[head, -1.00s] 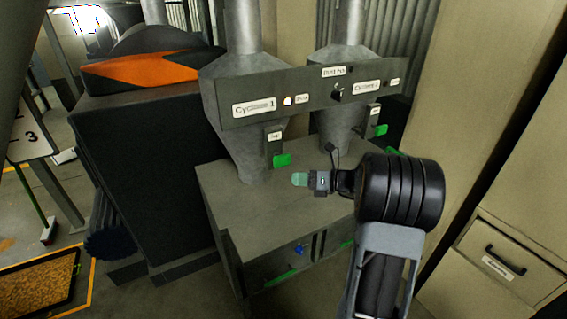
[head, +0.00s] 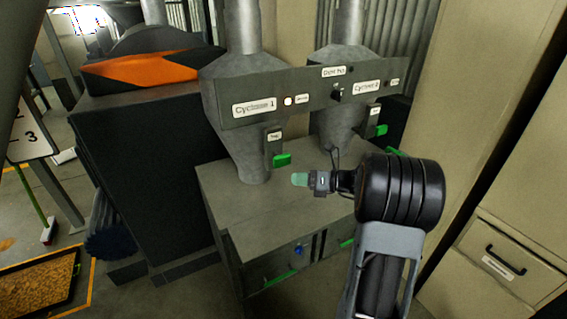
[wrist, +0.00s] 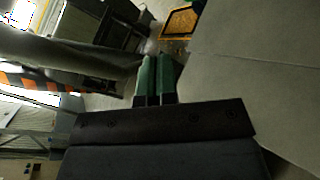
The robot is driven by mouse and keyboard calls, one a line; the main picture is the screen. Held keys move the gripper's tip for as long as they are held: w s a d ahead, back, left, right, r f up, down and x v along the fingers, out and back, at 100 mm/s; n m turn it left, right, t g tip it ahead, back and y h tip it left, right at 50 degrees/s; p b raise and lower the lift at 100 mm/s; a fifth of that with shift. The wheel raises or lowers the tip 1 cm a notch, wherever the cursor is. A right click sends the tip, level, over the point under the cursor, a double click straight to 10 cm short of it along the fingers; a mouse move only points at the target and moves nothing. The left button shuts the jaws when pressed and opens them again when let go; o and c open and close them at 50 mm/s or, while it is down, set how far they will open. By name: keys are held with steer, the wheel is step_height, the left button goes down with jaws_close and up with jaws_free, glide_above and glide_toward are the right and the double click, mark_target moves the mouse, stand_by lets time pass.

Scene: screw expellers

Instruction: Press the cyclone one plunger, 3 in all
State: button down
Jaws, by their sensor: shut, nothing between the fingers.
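The grey Cyclone 1 body (head: 240,130) stands on the grey cabinet, behind and left of my gripper. Its panel label "Cyclone 1" (head: 255,107) has a small white button or lamp (head: 288,101) to its right. Below the panel, a green handle (head: 282,160) sticks out from a dark upright bracket (head: 273,145) beside the cone. I cannot tell which of these parts is the plunger. My gripper (head: 299,179) is shut and empty, in front of the green handle and apart from it. Its green fingers also show together in the wrist view (wrist: 157,72).
The Cyclone 2 body (head: 335,130) has its own green handle (head: 382,130). A black knob (head: 337,91) is on the panel. The cabinet top (head: 250,213) is clear. A blue knob (head: 298,250) is on the cabinet front. Beige cabinets (head: 500,215) stand close at right.

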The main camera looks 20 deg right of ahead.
mark_target(282, 161)
steer(key=shift+r, duration=0.1)
steer(key=s+n+h+b, duration=0.2)
steer(key=h, duration=0.1)
steer(key=s+n+g+h+b, duration=0.1)
steer(key=shift+s+d+h, duration=0.3)
steer(key=shift+s+d, duration=0.05)
steer(key=shift+s, duration=0.05)
steer(key=shift+w, duration=0.15)
steer(key=w+a+p, duration=0.1)
steer(key=w, duration=0.7)
steer(key=shift+w, duration=0.25)
stand_by(0.3)
steer(key=shift+w+r+p, duration=0.1)
steer(key=shift+w+p, duration=0.05)
steer(key=shift+p, duration=0.15)
stand_by(1.8)
steer(key=shift+w, duration=0.3)
